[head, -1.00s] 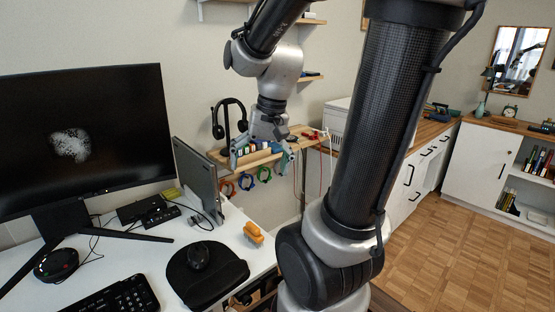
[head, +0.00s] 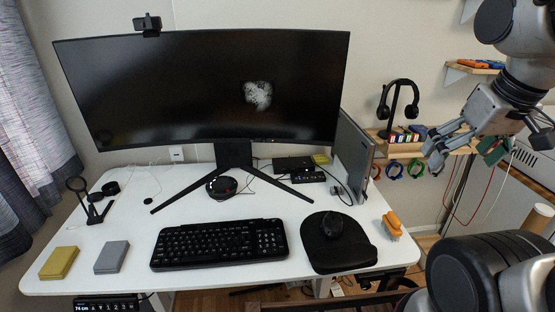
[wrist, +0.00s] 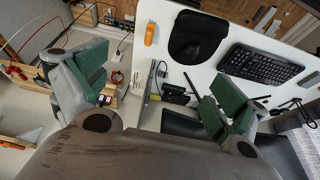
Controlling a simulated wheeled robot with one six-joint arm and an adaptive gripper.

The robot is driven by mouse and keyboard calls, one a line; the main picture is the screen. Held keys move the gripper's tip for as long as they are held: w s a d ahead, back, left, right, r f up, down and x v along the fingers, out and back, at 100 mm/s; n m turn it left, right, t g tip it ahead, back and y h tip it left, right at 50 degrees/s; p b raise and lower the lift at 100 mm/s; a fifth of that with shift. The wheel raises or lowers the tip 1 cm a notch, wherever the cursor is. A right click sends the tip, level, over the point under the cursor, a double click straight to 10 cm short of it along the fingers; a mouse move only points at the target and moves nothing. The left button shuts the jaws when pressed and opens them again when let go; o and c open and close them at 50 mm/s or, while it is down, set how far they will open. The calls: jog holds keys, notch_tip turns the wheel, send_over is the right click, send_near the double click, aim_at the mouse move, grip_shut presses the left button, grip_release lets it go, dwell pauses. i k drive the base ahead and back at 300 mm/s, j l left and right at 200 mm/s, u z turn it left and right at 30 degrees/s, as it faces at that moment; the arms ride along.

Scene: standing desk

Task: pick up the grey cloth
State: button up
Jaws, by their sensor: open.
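The grey cloth (head: 112,257) lies flat as a folded rectangle on the white desk, near its front left in the head view. A yellow folded cloth (head: 59,262) lies just to its left, apart from it. My gripper (head: 460,150) is open and empty, high at the right of the head view, far from the grey cloth. In the wrist view my gripper (wrist: 160,90) shows its two green-padded fingers spread wide with nothing between them.
A small black stand (head: 93,210) is behind the cloths. A headphone stand (head: 397,105) is near my gripper.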

aim_at(110, 260)
jog(key=k+u, duration=0.15)
jog(key=u, duration=0.6)
jog(key=i+l+u, duration=0.1)
jog(key=u, duration=0.75)
